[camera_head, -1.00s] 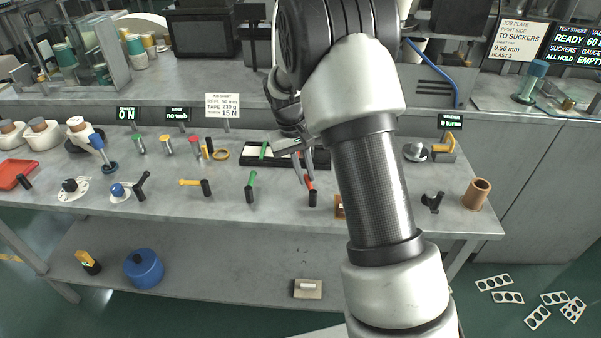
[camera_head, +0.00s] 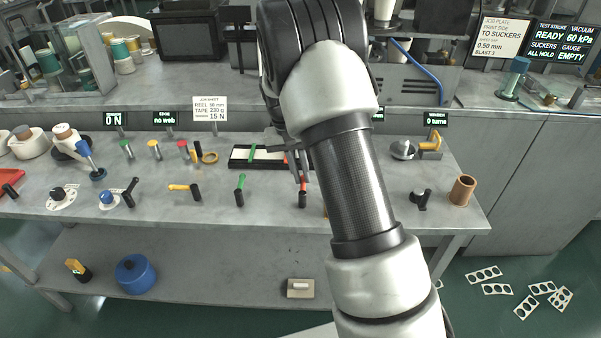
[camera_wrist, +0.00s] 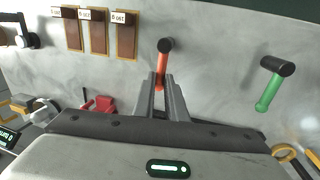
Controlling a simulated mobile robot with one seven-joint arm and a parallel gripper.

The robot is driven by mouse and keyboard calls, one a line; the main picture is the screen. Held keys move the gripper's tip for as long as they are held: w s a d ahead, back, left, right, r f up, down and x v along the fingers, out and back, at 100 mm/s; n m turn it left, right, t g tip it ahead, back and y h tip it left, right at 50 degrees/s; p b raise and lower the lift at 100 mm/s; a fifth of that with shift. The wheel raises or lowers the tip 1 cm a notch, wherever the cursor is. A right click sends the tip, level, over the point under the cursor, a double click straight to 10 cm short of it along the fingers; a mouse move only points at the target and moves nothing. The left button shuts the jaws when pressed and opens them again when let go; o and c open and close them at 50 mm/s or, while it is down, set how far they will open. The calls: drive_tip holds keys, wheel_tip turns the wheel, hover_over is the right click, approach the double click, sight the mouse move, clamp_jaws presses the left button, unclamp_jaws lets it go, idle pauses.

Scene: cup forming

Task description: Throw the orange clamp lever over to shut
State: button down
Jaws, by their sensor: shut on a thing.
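The orange clamp lever (camera_head: 303,187), an orange-red bar with a black knob, stands near the front of the grey bench. In the wrist view its bar (camera_wrist: 161,73) lies between the two grey fingers of my gripper (camera_wrist: 166,82), and the black knob sticks out beyond the fingertips. My gripper (camera_head: 299,172) is shut on the bar.
A green lever (camera_head: 239,188) and a yellow lever (camera_head: 183,188) stand to the left along the front edge. A black-framed plate (camera_head: 242,163) lies behind. To the right are a black knob (camera_head: 421,198) and a brown cup (camera_head: 462,190).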

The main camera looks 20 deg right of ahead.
drive_tip(key=c, duration=1.8)
unclamp_jaws()
drive_tip(key=shift+r, duration=0.1)
drive_tip(key=w+a+r+p, duration=0.1)
drive_tip(key=a+r, duration=0.2)
drive_tip(key=r, duration=1.4)
drive_tip(key=shift+p, duration=0.4)
drive_tip(key=shift+a, duration=0.1)
